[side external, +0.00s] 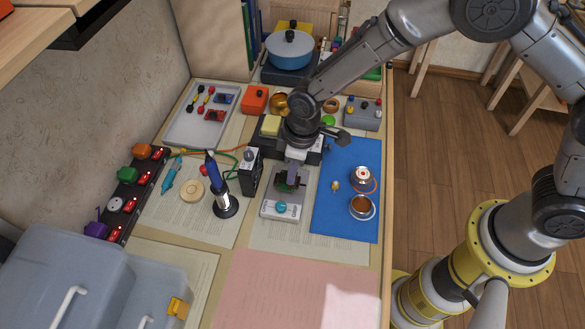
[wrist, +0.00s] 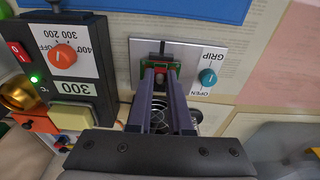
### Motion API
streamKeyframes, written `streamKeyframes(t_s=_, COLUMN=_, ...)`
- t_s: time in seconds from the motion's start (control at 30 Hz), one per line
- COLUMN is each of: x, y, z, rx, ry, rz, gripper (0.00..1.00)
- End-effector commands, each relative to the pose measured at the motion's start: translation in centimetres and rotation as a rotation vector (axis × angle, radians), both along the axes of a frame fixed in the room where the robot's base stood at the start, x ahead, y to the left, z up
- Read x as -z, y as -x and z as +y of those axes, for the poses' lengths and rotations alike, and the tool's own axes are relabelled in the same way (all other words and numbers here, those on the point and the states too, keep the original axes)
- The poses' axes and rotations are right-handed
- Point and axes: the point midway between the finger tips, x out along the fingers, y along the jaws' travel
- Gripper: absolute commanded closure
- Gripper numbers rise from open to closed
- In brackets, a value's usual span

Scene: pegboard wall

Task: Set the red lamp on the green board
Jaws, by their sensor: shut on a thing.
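The green board (wrist: 165,66) sits in a grey holder (wrist: 206,55) with a teal knob marked GRIP and OPEN. The holder also shows in the side view (side external: 282,208), below my gripper. My gripper (wrist: 160,74) points down over the board, its two dark fingers nearly together. A small red piece, which looks like the red lamp (wrist: 160,77), shows between the fingertips, right at the board. The fingers hide most of it, so I cannot tell whether it touches the board. In the side view my gripper (side external: 291,178) covers much of the board.
A black station (wrist: 75,62) with a red knob and a 300 label stands close beside the holder. A soldering iron (side external: 213,170) stands upright left of it. A blue mat (side external: 342,215) with small pots lies to the right. The pink sheet (side external: 300,290) in front is clear.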

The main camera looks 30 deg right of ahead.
Motion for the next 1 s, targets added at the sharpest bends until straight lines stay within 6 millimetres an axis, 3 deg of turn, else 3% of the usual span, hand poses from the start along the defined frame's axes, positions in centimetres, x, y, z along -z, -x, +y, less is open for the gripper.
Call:
streamKeyframes(t_s=0.93, x=0.63, y=-0.02, z=0.0, rx=0.0, ry=0.0, rz=0.0, gripper=1.0)
streamKeyframes(t_s=0.97, x=0.64, y=-0.02, z=0.0, rx=0.0, ry=0.0, rz=0.0, gripper=0.8)
streamKeyframes(t_s=1.0, x=0.63, y=-0.01, z=0.01, rx=0.0, ry=0.0, rz=0.0, gripper=0.73)
